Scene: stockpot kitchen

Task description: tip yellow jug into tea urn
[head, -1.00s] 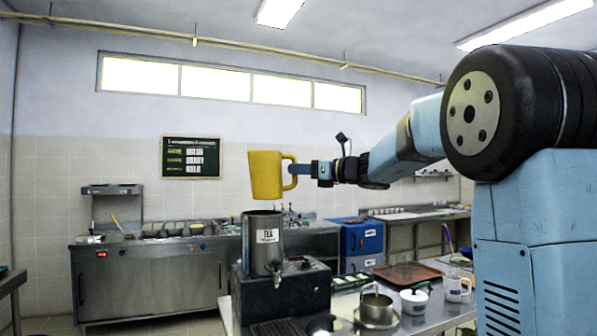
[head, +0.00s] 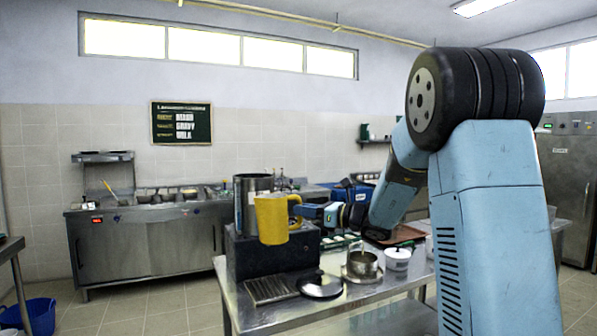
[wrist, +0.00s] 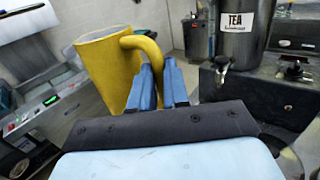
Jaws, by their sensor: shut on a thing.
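The yellow jug (head: 271,221) hangs nearly upright from my gripper (head: 304,211), in front of the tea urn's lower right side in the head view. My gripper is shut on the jug's handle; the wrist view shows the blue fingers (wrist: 160,86) at the handle, with the jug (wrist: 103,72) to their left. The steel tea urn (head: 245,192) stands on a black base, partly hidden by the jug. Its TEA label shows in the wrist view on the urn (wrist: 238,45), clearly apart from the jug.
The steel table (head: 270,319) carries a drip grate (head: 270,289), a dark lid (head: 320,285), a steel pot (head: 362,265) and a white lidded pot (head: 398,259). A blue bucket (head: 38,315) is on the floor at left. Open floor lies left of the table.

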